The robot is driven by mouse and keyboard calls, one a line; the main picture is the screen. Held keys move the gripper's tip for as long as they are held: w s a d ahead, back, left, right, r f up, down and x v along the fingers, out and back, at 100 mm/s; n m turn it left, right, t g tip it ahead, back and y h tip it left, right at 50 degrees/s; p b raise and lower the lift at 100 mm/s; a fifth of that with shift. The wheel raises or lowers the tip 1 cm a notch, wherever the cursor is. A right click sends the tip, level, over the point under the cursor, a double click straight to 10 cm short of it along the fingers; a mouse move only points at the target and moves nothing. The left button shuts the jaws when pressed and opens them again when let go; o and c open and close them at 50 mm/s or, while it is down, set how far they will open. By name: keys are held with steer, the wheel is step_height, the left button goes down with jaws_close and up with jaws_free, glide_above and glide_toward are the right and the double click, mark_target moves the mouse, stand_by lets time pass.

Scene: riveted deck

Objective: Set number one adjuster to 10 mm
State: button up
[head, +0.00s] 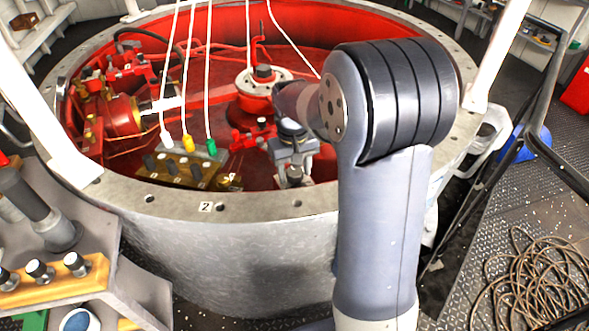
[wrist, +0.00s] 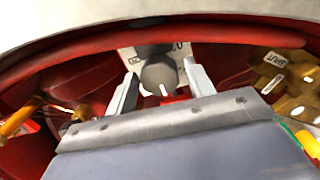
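My gripper (head: 294,166) is inside the round red well in the head view, pointing down near its front wall. In the wrist view its two fingers (wrist: 161,78) stand on either side of a round grey knob (wrist: 158,74), with narrow gaps showing at both sides. The knob carries a short white pointer line. Behind it is a pale scale plate (wrist: 128,56) with dark marks, partly hidden by the knob and fingers; I cannot read the setting. In the head view the knob is mostly hidden by my gripper.
The well's pale rim (head: 262,212) with bolt holes and a "2" label (head: 205,207) lies close in front. A brass block (head: 185,166) with white, yellow and green cable ends stands to the left. A red hub (head: 258,90) stands behind. Labelled brass parts (wrist: 290,85) lie at right in the wrist view.

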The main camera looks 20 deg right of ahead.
mark_target(294, 172)
steer(key=shift+o, duration=0.9)
step_height(294, 172, up, 11)
steer(key=p, duration=0.1)
steer(key=shift+a+f, duration=0.1)
step_height(294, 172, down, 11)
steer(key=shift+r+b, duration=0.15)
steer(key=shift+b, duration=0.35)
steer(key=shift+n, duration=0.3)
